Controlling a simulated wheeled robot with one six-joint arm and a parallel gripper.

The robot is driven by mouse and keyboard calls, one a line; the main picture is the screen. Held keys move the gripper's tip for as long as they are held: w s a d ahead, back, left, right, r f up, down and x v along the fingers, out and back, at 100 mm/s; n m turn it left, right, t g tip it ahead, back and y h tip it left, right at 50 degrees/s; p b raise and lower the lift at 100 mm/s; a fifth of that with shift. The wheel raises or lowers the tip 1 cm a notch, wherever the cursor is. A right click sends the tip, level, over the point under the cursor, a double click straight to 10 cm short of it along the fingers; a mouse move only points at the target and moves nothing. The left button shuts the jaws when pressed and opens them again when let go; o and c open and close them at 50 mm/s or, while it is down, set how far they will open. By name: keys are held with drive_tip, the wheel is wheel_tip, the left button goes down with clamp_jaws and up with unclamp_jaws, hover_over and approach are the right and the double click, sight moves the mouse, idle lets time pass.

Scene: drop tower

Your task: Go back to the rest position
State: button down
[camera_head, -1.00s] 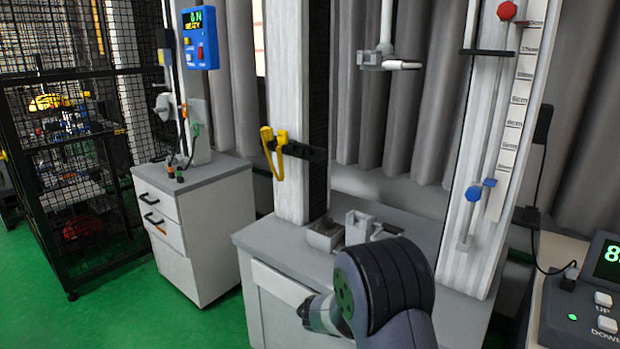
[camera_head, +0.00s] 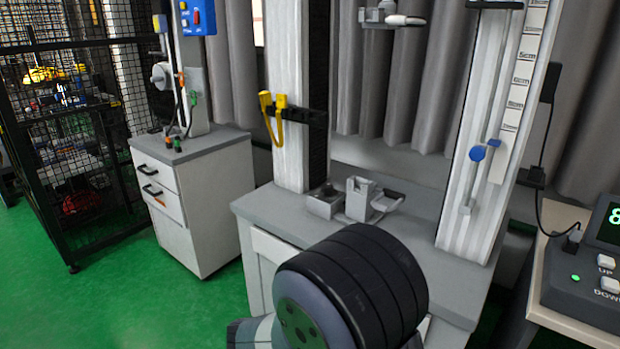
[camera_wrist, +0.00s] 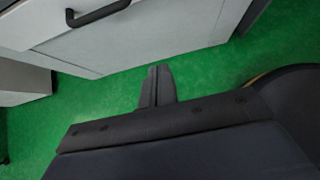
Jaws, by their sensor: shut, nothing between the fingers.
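My gripper (camera_wrist: 157,86) shows in the wrist view as two dark fingers close together, shut and empty, pointing over the green floor (camera_wrist: 195,85). White cabinet drawer fronts with a black handle (camera_wrist: 98,14) lie beyond the fingertips. In the head view my dark arm joint fills the lower middle, in front of the drop tower's grey bench (camera_head: 300,215); my fingers are hidden there. The tower's pale column (camera_head: 285,80) stands on the bench with a yellow clip (camera_head: 272,115). A grey clamp block (camera_head: 360,197) sits on the bench top.
A white drawer cabinet (camera_head: 215,200) stands to the left, with a black mesh cage (camera_head: 60,190) beyond it. A scaled rail (camera_head: 480,180) with a blue knob stands at the bench's right. A control box (camera_head: 590,275) is at the far right. Green floor is open at lower left.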

drive_tip(key=s+a, duration=0.7)
drive_tip(key=s, duration=0.2)
drive_tip(key=shift+s+a+r, duration=0.15)
drive_tip(key=shift+r, duration=0.15)
drive_tip(key=shift+p, duration=0.3)
